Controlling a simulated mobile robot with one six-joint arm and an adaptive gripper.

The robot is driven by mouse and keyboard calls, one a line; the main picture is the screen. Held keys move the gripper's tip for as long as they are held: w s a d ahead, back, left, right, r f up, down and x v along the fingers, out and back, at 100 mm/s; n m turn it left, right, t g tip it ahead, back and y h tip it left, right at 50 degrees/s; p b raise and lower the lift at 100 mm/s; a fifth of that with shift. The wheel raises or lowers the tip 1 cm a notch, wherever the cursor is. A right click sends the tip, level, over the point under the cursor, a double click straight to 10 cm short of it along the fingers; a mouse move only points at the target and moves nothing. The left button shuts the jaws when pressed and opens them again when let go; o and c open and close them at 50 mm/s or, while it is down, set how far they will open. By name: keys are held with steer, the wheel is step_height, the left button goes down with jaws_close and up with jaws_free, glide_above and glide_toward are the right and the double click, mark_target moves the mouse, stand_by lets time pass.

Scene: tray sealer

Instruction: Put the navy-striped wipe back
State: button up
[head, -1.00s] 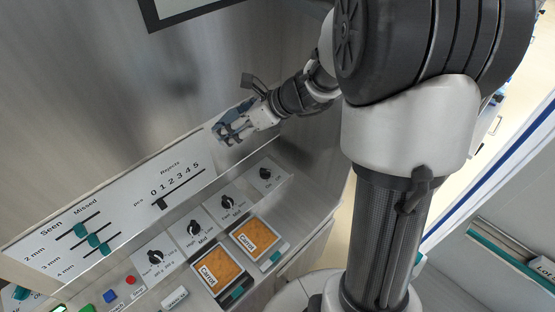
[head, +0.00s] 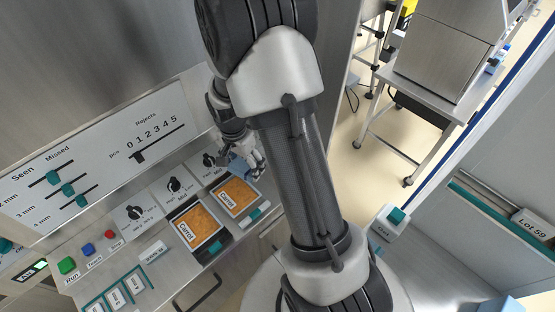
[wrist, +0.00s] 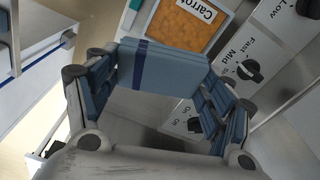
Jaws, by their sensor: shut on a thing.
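The navy-striped wipe is a folded light-blue cloth (wrist: 172,70) with one dark navy band near its left end in the wrist view. My gripper (wrist: 160,82) is shut on it, with a finger at each end of the cloth. In the head view the wipe (head: 238,167) shows as a small blue patch at my gripper (head: 252,162), partly covered by the fingers. The gripper hangs over the control panel, close to the far carrot picture card (head: 236,194) and the dark knobs. I cannot tell its exact height. No place marked for the wipe is clear in view.
A second carrot card (head: 194,230), a slider board (head: 100,165), knobs and coloured buttons (head: 88,249) fill the panel. A white box with a teal top (head: 391,222) stands to the right. A steel table (head: 430,105) is beyond open floor. A Lot 59 label (head: 533,226) is on the right ledge.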

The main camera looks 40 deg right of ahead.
steer(key=w+d+r+n+t, duration=0.1)
steer(key=w+d+n, duration=0.1)
steer(key=d+n, duration=0.35)
steer(key=w+d+n+t+b, duration=0.1)
steer(key=w+d+n, duration=0.15)
steer(key=d, duration=0.55)
steer(key=w+d+r+n+t, duration=0.1)
steer(key=w+d+n, duration=0.15)
steer(key=d, duration=0.45)
step_height(320, 180, down, 20)
steer(key=b, duration=0.6)
steer(key=shift+r, duration=0.2)
steer(key=shift+f, duration=0.2)
steer(key=o, duration=1)
steer(key=shift+c, duration=0.2)
steer(key=shift+r, duration=0.2)
